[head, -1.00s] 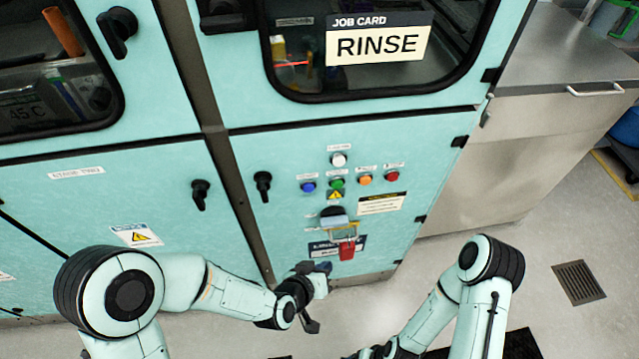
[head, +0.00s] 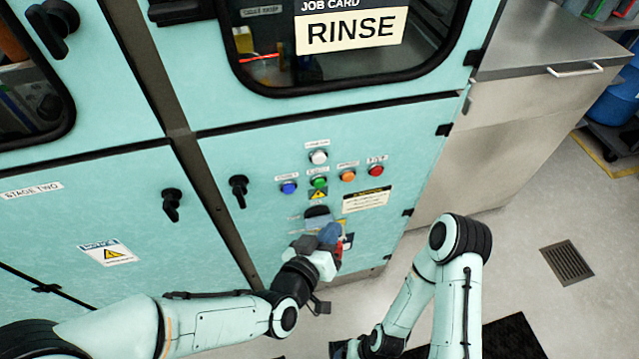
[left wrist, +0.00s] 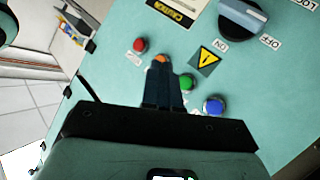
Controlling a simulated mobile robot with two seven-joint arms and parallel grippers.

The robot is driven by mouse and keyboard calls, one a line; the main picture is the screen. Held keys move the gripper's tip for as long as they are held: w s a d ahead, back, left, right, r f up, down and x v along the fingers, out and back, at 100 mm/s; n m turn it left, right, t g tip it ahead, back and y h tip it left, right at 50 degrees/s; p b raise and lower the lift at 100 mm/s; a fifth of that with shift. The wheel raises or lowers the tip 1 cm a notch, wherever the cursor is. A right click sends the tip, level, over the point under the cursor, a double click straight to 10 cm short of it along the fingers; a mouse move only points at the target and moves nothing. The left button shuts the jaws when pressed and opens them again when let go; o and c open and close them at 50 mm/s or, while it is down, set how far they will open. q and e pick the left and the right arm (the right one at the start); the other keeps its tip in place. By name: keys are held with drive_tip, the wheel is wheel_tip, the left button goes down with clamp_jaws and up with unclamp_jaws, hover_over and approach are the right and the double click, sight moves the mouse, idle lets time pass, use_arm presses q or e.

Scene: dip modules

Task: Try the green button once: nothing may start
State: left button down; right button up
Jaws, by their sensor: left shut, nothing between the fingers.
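The green button (head: 319,182) sits on the teal lower door, below a white button (head: 318,157) and between a blue button (head: 289,187) and an orange button (head: 348,175). In the left wrist view the green button (left wrist: 186,83) shows just right of my fingers. My left gripper (head: 328,236) is shut and empty, in front of the door below the button row. In the left wrist view its fingertips (left wrist: 162,78) overlap the orange button; I cannot tell their distance from the panel. A rotary switch (left wrist: 242,16) has ON and OFF labels. My right gripper is out of view.
A red button (head: 376,170) is right of the orange one. A red tag (head: 339,250) is partly hidden behind my left gripper. A black door handle (head: 238,189) is to the left. The window above bears a RINSE job card (head: 351,30).

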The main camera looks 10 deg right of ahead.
sight(319, 183)
use_arm(q)
drive_tip(key=w, duration=0.8)
drive_tip(key=shift+a, duration=0.15)
drive_tip(key=shift+w, duration=0.15)
idle(1.7)
drive_tip(key=shift+w+b, duration=0.3)
drive_tip(key=shift+w, duration=0.45)
idle(0.6)
drive_tip(key=shift+s, duration=0.15)
drive_tip(key=shift+s+b, duration=0.4)
drive_tip(key=shift+s, duration=0.25)
